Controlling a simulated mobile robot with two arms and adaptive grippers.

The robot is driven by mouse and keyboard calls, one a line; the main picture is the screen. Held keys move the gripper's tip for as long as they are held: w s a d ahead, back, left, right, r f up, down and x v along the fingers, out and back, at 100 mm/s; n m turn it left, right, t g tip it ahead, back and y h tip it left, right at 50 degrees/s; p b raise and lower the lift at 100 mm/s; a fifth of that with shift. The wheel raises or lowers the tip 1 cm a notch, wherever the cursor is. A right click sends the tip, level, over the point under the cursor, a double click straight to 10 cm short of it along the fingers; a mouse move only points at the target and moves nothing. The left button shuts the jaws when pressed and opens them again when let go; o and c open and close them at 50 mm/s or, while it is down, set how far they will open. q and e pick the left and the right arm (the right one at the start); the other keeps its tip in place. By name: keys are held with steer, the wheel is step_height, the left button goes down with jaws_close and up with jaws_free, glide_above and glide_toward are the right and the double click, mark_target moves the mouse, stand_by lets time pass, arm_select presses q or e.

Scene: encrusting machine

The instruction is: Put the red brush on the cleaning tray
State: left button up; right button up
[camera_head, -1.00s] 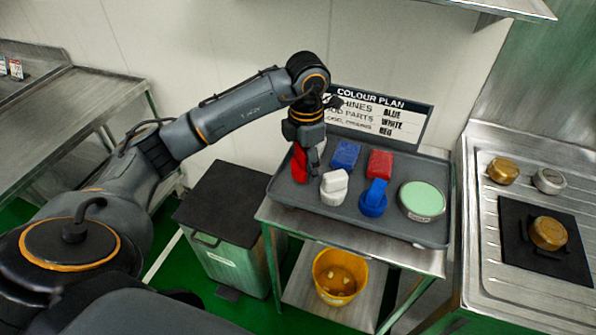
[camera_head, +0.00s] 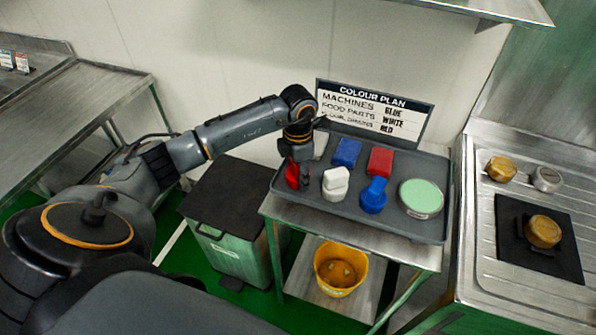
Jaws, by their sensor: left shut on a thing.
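The red brush (camera_head: 292,175) is at the left end of the grey cleaning tray (camera_head: 407,228), which lies on a steel trolley. My left gripper (camera_head: 297,172) points down over that end and is shut on the red brush, hiding part of it. I cannot tell whether the brush touches the tray. A white brush (camera_head: 335,183) and a blue brush (camera_head: 374,195) stand on the tray to the right of it. My right gripper is not in view.
A blue block (camera_head: 346,152), a red block (camera_head: 381,161), a partly hidden white block (camera_head: 320,145) and a green-topped round tub (camera_head: 421,198) are also on the tray. A colour plan sign (camera_head: 375,108) stands behind. A lidded bin (camera_head: 232,215) is left; a yellow bucket (camera_head: 340,270) sits below.

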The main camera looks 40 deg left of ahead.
arm_select(q)
steer(key=o, duration=1.3)
steer(key=shift+f, duration=0.1)
steer(key=shift+c, duration=0.2)
steer(key=shift+r+p, duration=0.3)
steer(key=shift+r+b, duration=0.3)
steer(key=shift+b, duration=0.1)
step_height(320, 180, up, 11)
steer(key=b, duration=0.2)
steer(key=shift+b, duration=0.35)
